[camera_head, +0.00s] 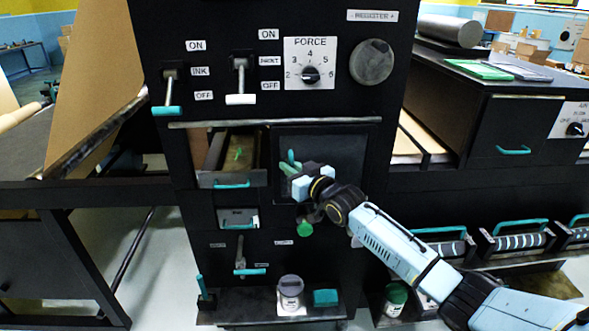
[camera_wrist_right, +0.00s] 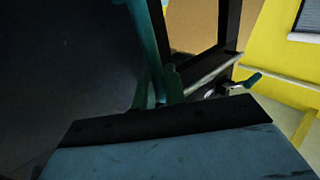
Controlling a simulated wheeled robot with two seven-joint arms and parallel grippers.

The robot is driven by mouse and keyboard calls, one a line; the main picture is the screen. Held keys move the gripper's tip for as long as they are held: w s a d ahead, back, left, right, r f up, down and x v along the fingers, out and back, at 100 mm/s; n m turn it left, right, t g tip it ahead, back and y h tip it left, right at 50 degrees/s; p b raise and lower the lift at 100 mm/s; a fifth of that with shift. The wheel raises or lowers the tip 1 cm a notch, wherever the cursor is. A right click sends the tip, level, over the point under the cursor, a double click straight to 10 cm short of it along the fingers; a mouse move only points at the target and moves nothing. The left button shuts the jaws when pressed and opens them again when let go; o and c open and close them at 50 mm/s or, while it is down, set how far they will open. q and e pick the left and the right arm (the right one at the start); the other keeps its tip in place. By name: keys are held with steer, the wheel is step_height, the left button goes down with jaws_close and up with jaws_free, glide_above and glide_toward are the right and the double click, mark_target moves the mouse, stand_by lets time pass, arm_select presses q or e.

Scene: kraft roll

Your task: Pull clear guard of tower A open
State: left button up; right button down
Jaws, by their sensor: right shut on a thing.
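The guard of tower A (camera_head: 340,145) looks like a dark, smoky panel on the front of the black machine, right of a drawer opening. In the wrist view a dark smooth surface (camera_wrist_right: 65,75) fills the left side. A teal handle (camera_head: 291,156) stands upright at the panel's left edge; a long teal bar (camera_wrist_right: 148,45) shows in the wrist view. My right gripper (camera_head: 286,170) is shut on the handle; its fingers hide the lower part. Whether the guard stands slightly open, I cannot tell. My left gripper is not in view.
An open tray (camera_head: 230,180) with a teal handle is just left of the guard. A green knob (camera_head: 305,229) sits below my wrist. A jar (camera_head: 290,290) and a teal block (camera_head: 325,297) stand on the low shelf. A cabinet (camera_head: 500,120) stands at right.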

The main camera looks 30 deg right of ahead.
steer(key=shift+d, duration=0.1)
steer(key=c, duration=1.5)
jaws_free()
steer(key=shift+c, duration=0.2)
steer(key=v, duration=1.3)
steer(key=shift+s, duration=0.25)
